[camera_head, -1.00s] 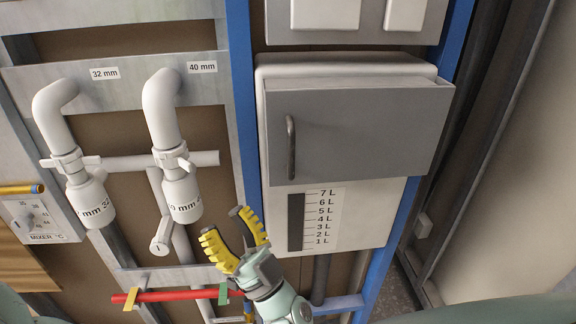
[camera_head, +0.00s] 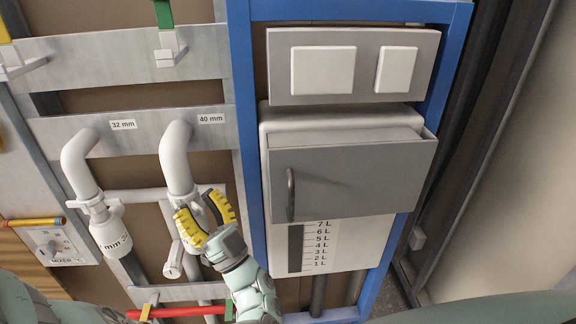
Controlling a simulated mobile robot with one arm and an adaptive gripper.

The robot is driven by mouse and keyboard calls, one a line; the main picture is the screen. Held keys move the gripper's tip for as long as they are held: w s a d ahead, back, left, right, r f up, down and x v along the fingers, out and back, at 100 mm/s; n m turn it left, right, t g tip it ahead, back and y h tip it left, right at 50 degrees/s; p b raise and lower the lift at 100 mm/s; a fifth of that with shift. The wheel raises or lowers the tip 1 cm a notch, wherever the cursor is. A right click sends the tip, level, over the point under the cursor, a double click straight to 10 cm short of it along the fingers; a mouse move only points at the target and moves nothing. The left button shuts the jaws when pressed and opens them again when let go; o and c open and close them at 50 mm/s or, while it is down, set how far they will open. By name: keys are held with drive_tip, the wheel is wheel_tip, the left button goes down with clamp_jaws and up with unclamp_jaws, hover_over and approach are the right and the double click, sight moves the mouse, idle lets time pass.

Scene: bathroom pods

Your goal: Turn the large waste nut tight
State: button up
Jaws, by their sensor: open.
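The 40 mm waste pipe (camera_head: 176,160) is the larger of two white elbow pipes on the left panel. Its waste nut (camera_head: 181,198) is the white winged collar low on that pipe, partly hidden by my gripper. My gripper (camera_head: 199,203) has yellow ribbed fingers that are spread open, one on each side of the lower pipe in the picture. I cannot tell whether they touch the nut. The trap body below is mostly hidden by the fingers.
The 32 mm pipe (camera_head: 82,172) with its own nut (camera_head: 95,204) stands close on the left. A grey-fronted cistern box (camera_head: 350,178) with a handle is to the right, past a blue frame post (camera_head: 246,130). A red pipe (camera_head: 180,312) runs below.

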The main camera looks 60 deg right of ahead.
clamp_jaws()
idle(0.3)
idle(0.3)
